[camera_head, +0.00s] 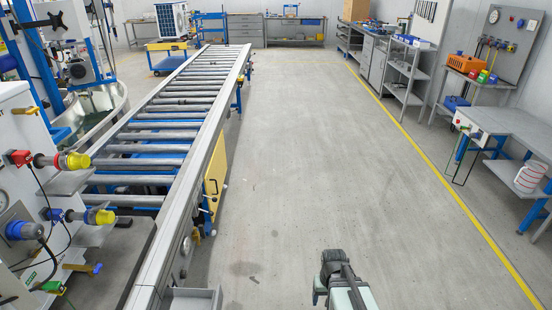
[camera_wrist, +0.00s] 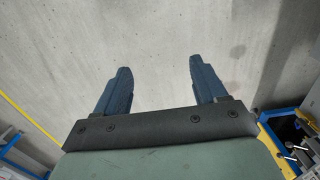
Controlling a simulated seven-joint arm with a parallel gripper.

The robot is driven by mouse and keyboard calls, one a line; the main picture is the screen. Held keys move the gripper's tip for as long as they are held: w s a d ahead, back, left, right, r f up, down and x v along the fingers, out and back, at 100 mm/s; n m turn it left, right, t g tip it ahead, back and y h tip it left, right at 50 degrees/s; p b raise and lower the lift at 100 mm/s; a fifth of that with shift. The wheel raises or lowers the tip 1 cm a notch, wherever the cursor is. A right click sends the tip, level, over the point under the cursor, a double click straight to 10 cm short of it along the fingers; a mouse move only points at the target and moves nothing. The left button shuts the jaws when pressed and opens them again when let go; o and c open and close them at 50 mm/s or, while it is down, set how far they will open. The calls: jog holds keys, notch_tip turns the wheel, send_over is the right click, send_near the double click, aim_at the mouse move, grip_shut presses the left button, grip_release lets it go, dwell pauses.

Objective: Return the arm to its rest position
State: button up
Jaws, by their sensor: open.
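My gripper (camera_wrist: 159,82) shows in the wrist view with its two dark blue fingers well apart and nothing between them. Bare grey floor lies beyond the fingertips. In the head view my arm stands at the bottom, right of centre, over open floor. The fingers cannot be made out there. The arm is clear of the roller conveyor (camera_head: 185,120) on its left and of the grey workbench (camera_head: 510,128) on its right.
A pump test station (camera_head: 30,190) with yellow, red and blue fittings stands at the left. A white bucket (camera_head: 530,177) sits under the right workbench. Shelves (camera_head: 408,75) line the right wall. The wide floor aisle (camera_head: 320,150) is clear.

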jog(key=s+f+g, duration=0.3)
jog(key=s+f, duration=0.6)
jog(key=s, duration=0.5)
jog(key=s+f+g, duration=0.3)
jog(key=s+f, duration=0.6)
jog(key=s, duration=0.4)
jog(key=shift+s, duration=0.4)
jog(key=shift+c, duration=0.3)
